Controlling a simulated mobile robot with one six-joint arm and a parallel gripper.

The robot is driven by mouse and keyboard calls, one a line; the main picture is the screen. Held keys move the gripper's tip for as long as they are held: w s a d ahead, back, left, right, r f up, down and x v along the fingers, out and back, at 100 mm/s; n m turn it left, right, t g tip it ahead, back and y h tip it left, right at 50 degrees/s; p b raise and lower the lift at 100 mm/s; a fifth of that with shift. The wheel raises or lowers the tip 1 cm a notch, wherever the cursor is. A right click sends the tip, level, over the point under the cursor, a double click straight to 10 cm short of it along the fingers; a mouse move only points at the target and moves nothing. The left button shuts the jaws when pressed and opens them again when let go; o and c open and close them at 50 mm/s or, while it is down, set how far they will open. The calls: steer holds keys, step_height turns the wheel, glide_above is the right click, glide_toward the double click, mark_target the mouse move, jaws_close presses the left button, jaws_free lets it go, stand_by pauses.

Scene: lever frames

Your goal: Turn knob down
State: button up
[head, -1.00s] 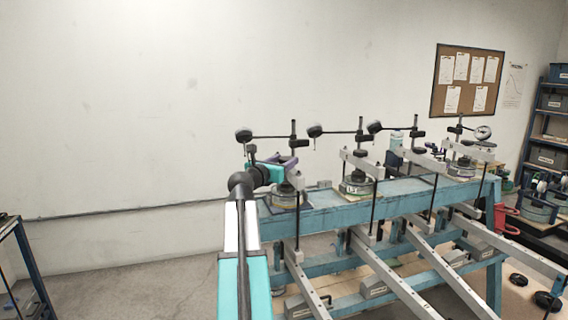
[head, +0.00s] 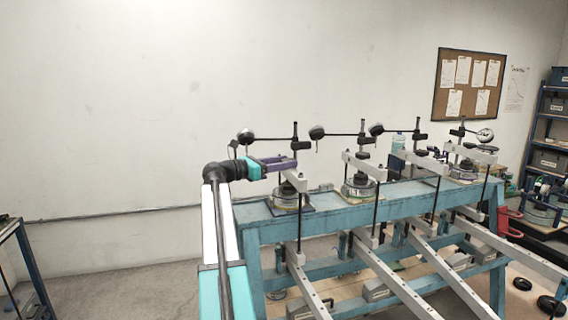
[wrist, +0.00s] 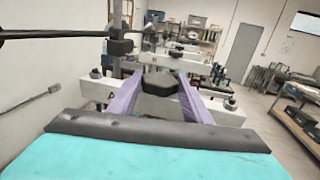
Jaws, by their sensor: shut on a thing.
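My gripper (head: 276,163) has a teal body and purple fingers and is at the leftmost press on the blue bench. In the wrist view, the purple fingers (wrist: 158,95) lie on both sides of a dark, faceted knob (wrist: 158,80) and are shut on it. The knob sits at the middle of a pale crossbar (wrist: 95,90) of the press. In the head view, the fingers are level above the round cell of this press, and the knob cannot be made out clearly there.
The blue bench (head: 345,213) carries several similar presses to the right, with long lever beams (head: 395,280) below. A dark horizontal gauge arm (wrist: 55,34) and an upright post (wrist: 122,20) stand close on the left in the wrist view. Bare wall lies behind.

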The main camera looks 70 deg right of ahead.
steer(key=m+g+y+p, duration=0.1)
steer(key=y, duration=0.1)
steer(key=d+m+g+y, duration=0.1)
steer(key=m+g+y, duration=0.1)
steer(key=shift+w+r+m+g+p, duration=0.2)
steer(key=shift+m+g+p, duration=0.1)
steer(key=shift+p, duration=0.1)
steer(key=shift+f+m+g+y+p, duration=0.15)
steer(key=shift+m+g+y+p, duration=0.6)
steer(key=shift+y, duration=0.75)
steer(key=shift+m+y, duration=0.3)
steer(key=shift+m, duration=0.15)
steer(key=shift+f, duration=0.1)
steer(key=o, duration=1.1)
steer(key=shift+s, duration=0.15)
steer(key=shift+c, duration=0.2)
